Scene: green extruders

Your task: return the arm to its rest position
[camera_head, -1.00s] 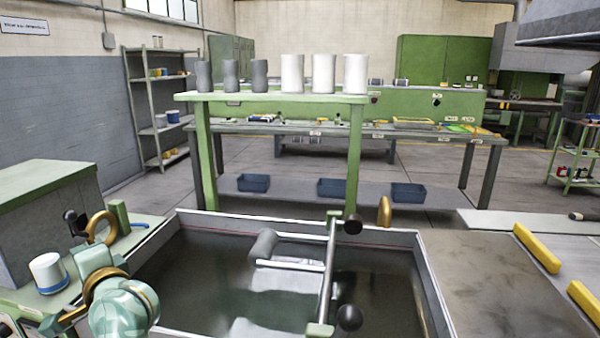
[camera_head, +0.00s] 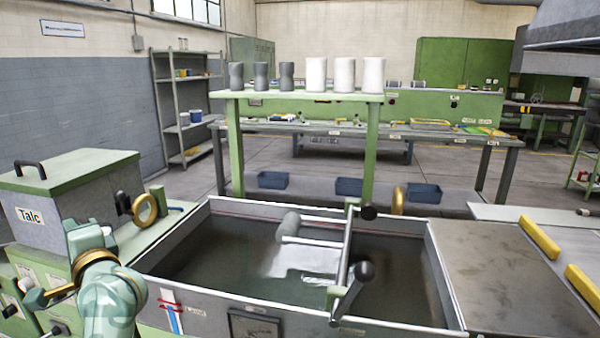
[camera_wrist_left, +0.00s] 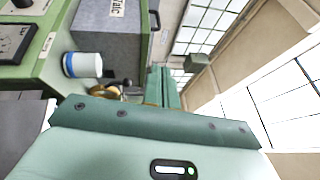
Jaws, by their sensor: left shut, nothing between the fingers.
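My left arm (camera_head: 108,290) shows at the lower left of the head view, pale green with gold rings, beside the Talc box. My left gripper (camera_wrist_left: 162,88) shows in the left wrist view as two dark green fingers beyond the pale wrist housing. The fingers are shut with nothing between them. I cannot make out the fingertips in the head view. My right arm and gripper are in neither view.
The grey Talc box (camera_head: 75,200) stands close behind my left arm. A tank (camera_head: 205,228) of dark liquid with a crossbar lies to its right. A white cup with a blue band (camera_wrist_left: 85,65) shows in the wrist view. Grey and white cylinders stand on a green shelf (camera_head: 300,97).

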